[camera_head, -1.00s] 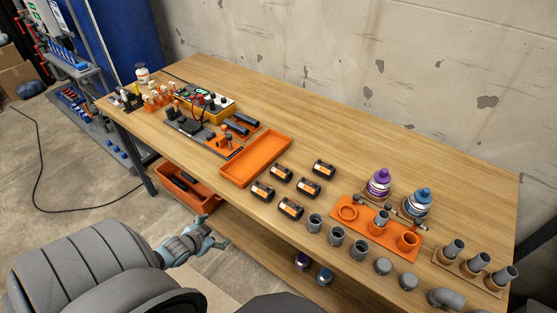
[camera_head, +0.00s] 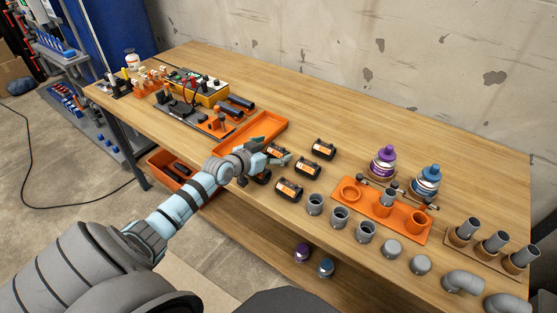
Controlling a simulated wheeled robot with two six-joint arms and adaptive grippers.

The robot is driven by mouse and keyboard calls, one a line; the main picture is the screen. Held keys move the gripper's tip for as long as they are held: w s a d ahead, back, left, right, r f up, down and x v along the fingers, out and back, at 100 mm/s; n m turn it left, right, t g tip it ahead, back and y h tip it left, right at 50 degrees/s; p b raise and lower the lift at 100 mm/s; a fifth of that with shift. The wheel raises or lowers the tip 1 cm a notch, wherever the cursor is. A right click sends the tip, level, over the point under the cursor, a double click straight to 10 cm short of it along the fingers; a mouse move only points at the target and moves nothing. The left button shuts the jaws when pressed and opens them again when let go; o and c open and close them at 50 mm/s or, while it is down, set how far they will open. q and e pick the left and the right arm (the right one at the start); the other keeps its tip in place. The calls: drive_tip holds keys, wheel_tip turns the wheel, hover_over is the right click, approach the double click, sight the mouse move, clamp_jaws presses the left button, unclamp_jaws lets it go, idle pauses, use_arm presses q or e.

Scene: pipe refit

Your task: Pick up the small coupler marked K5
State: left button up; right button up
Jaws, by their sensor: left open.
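Several small black couplers with orange labels lie on the wooden bench. One (camera_head: 323,149) is at the back right of the group, one (camera_head: 289,190) at the front, and one (camera_head: 307,168) between them. The labels are too small to read, so I cannot tell which is K5. My left gripper (camera_head: 276,155) is open over the left part of the group. It partly hides a coupler behind it and another (camera_head: 263,177) below it. I cannot tell whether it touches any. My right gripper is not in view.
An empty orange tray (camera_head: 275,131) lies just behind my left gripper. Grey pipe fittings (camera_head: 340,218) line the front edge. An orange holder (camera_head: 372,207) and purple-capped (camera_head: 383,161) and blue-capped (camera_head: 427,180) bottles stand to the right. The back of the bench is clear.

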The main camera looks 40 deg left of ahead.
use_arm(q)
drive_tip(key=shift+w+f, duration=0.3)
drive_tip(key=shift+w, duration=0.15)
drive_tip(key=shift+s+r, duration=0.1)
drive_tip(key=c, duration=1.3)
drive_tip(key=shift+o, duration=0.2)
